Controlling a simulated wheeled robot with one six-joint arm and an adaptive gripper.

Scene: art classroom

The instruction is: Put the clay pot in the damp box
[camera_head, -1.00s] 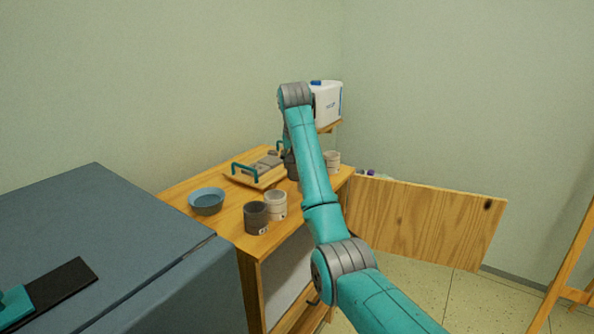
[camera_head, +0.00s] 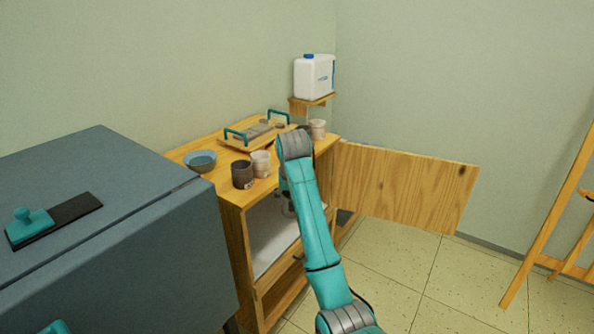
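A dark brown pot (camera_head: 242,175) and a pale pot (camera_head: 261,164) stand side by side on the wooden cabinet top (camera_head: 228,197). Another pale pot (camera_head: 317,129) stands at its far right end, beside a partly hidden dark item. I cannot tell which is the clay pot. The cabinet has an open front with a whitish compartment (camera_head: 268,238) and a wooden door (camera_head: 405,190) swung out to the right; no box is clearly marked as the damp box. My arm bends down in front of the opening. My gripper is mostly hidden behind it, so its fingers cannot be read.
A blue bowl (camera_head: 200,161) and a wooden tray (camera_head: 235,144) with turquoise handles are on the cabinet top. A white canister (camera_head: 314,77) sits on a wall shelf. A large blue-grey block (camera_head: 100,170) fills the left. An easel (camera_head: 545,215) stands right; floor between is clear.

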